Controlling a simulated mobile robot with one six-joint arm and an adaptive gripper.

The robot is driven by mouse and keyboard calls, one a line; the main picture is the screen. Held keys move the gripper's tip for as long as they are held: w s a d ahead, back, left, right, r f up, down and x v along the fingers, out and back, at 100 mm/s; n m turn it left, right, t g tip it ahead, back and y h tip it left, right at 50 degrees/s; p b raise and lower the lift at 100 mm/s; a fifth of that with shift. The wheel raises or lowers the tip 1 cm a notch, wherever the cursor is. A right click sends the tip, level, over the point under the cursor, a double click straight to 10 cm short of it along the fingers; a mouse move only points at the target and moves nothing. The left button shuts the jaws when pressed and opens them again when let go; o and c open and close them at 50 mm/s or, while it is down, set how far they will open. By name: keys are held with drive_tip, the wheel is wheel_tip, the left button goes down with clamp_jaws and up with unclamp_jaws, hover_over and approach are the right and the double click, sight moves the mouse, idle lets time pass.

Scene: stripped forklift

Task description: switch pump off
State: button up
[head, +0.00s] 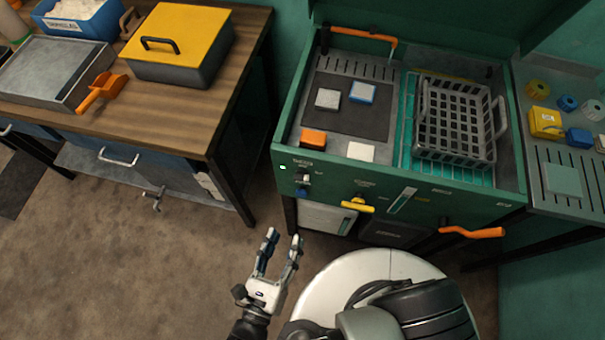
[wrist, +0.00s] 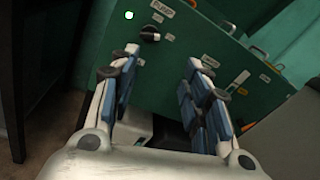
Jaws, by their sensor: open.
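The pump switch is a dark rotary knob (wrist: 150,33) under a PUMP label (wrist: 160,6) on the green front panel in the wrist view. A small lit white lamp (wrist: 128,15) is to its left. My gripper (head: 283,238) is open and empty, below and in front of the panel's left end. In the wrist view my gripper's fingers (wrist: 163,56) are spread, with the knob just beyond them, untouched. The knob's exact setting is too small to tell.
A yellow handle (head: 357,205), a slider (head: 402,200) and an orange lever (head: 472,232) are farther right on the panel front. A wooden bench (head: 190,115) is at left, with bare floor between.

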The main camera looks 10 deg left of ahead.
drive_tip(key=f+n+y, duration=0.1)
drive_tip(key=n, duration=0.1)
drive_tip(key=b, duration=0.4)
approach(302, 176)
drive_tip(key=w+f, duration=0.1)
drive_tip(key=w, duration=0.7)
drive_tip(key=shift+d+t, duration=0.3)
drive_tip(key=shift+d, duration=0.1)
drive_tip(key=shift+c, duration=0.3)
drive_tip(key=c, duration=0.7)
